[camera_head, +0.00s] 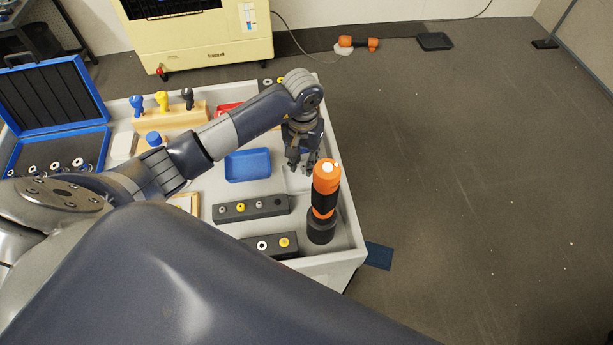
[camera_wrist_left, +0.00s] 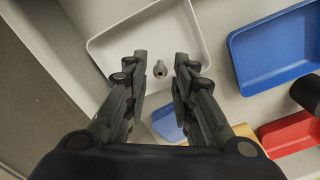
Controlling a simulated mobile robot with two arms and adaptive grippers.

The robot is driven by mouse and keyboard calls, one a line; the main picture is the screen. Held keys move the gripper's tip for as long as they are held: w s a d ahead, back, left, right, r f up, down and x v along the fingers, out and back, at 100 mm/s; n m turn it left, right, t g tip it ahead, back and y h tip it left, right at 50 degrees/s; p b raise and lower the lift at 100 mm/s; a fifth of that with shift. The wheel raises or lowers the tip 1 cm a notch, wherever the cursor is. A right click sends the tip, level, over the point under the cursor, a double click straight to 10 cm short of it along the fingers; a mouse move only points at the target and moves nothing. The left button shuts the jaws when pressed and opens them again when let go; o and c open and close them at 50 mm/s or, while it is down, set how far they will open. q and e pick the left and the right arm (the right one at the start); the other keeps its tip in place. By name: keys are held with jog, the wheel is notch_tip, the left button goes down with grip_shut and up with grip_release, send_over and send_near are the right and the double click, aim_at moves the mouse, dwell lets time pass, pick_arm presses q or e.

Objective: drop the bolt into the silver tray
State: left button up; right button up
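My left gripper (camera_head: 303,163) is over the right part of the cart, pointing down. In the left wrist view its two fingers (camera_wrist_left: 161,62) are spread apart above a pale silver tray (camera_wrist_left: 112,48). A small metal bolt (camera_wrist_left: 159,69) shows between the fingers, with a gap on each side, against the tray's floor near its front edge. I cannot tell whether it rests on the tray or is just above it. The bolt does not show clearly in the head view. My right gripper is not in view.
An orange and black power tool (camera_head: 324,190) stands upright close to my left gripper. A blue tray (camera_head: 248,165), a red tray (camera_head: 229,108) and a dark block with fasteners (camera_head: 250,208) share the cart. An open blue case (camera_head: 88,130) is at left.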

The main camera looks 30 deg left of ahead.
pick_arm(q)
jog(key=shift+r, duration=0.35)
notch_tip(320, 180, up, 11)
jog(key=shift+r, duration=0.2)
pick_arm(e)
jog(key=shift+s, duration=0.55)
pick_arm(q)
jog(key=shift+s+f, duration=0.1)
jog(key=shift+s, duration=0.05)
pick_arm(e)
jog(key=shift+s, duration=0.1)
